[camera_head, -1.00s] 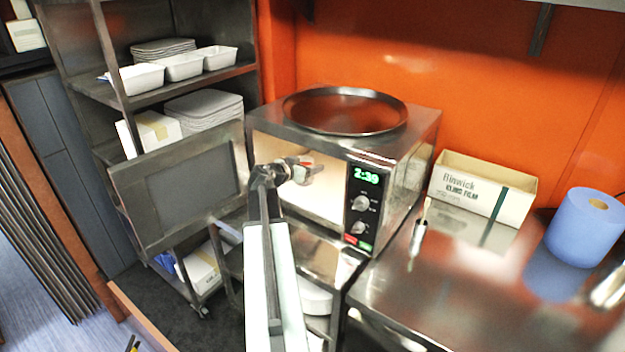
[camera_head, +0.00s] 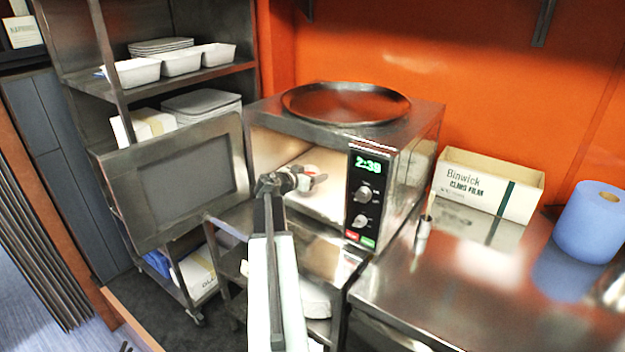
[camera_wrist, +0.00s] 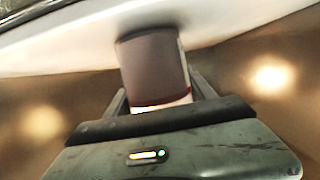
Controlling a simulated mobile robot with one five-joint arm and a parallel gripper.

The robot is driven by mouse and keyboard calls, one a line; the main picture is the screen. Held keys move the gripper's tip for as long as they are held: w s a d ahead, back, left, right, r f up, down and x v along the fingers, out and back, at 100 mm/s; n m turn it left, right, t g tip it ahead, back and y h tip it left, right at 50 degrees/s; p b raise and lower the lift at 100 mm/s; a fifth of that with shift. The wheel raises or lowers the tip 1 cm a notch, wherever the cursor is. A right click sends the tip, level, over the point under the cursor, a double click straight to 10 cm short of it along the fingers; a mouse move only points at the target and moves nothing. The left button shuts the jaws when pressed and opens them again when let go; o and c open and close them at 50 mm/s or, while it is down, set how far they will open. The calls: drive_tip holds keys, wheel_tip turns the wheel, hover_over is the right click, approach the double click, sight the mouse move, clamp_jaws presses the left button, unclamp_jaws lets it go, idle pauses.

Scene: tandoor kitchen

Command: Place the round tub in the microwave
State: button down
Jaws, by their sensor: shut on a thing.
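The microwave (camera_head: 395,165) stands on a steel stand with its door (camera_head: 185,180) swung wide open to the left. My gripper (camera_head: 308,181) is at the open cavity, in front of its lit inside. It is shut on the round tub, a small cylinder with a red part and a pale part. The tub (camera_wrist: 155,68) shows in the wrist view as a grey cylinder with a dark red band, between my fingers (camera_wrist: 160,100). A pale surface lies right beyond it; I cannot tell whether the tub touches it. In the head view my gripper mostly hides the tub.
A wide round pan (camera_head: 346,103) lies on top of the microwave. On the right counter (camera_head: 450,300) are a cling film box (camera_head: 487,187), a blue paper roll (camera_head: 590,225) and a small metal cylinder (camera_head: 424,228). A steel rack (camera_head: 75,80) with white trays stands behind the door.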

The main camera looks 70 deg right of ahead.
drive_tip(key=shift+f, duration=0.2)
drive_tip(key=shift+c, duration=1.6)
unclamp_jaws()
drive_tip(key=shift+r, duration=0.15)
drive_tip(key=shift+r, duration=0.15)
drive_tip(key=p+v, duration=0.3)
drive_tip(key=v, duration=0.9)
